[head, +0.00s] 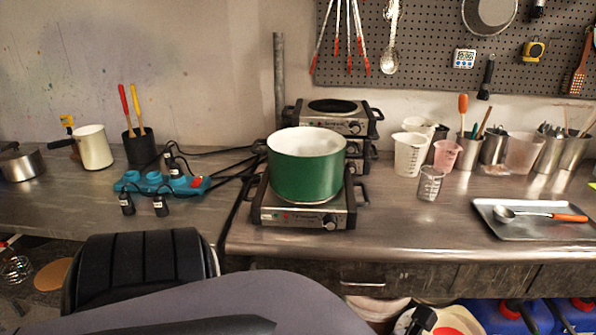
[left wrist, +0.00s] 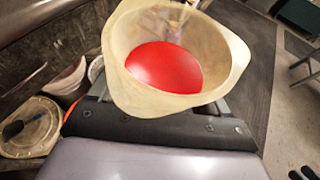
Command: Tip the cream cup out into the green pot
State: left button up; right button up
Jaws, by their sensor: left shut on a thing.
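The green pot (head: 305,170) has a white inside and stands upright on a hot plate (head: 305,208) in the middle of the head view. What lies at its bottom cannot be seen. The cream cup (left wrist: 125,85) fills the middle of the left wrist view, with its mouth toward the camera and a smooth red content (left wrist: 165,68) inside. My left gripper (left wrist: 160,112) is shut on the cream cup. The head view shows neither this cup nor the left gripper's fingers. My right gripper is in neither view.
Blue sockets (head: 160,184) with black cables lie left of the hot plate. A measuring beaker (head: 430,183) and a metal tray (head: 530,221) with a ladle are to its right. A cream saucepan (head: 93,148) stands far left. Buckets (left wrist: 68,80) show beyond the held cup.

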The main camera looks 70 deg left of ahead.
aim_at(307, 163)
jog(key=k+j, duration=0.15)
jog(key=k, duration=0.25)
jog(key=k+j, duration=0.2)
jog(key=k, duration=0.15)
jog(key=k+j, duration=0.15)
jog(key=k, duration=0.25)
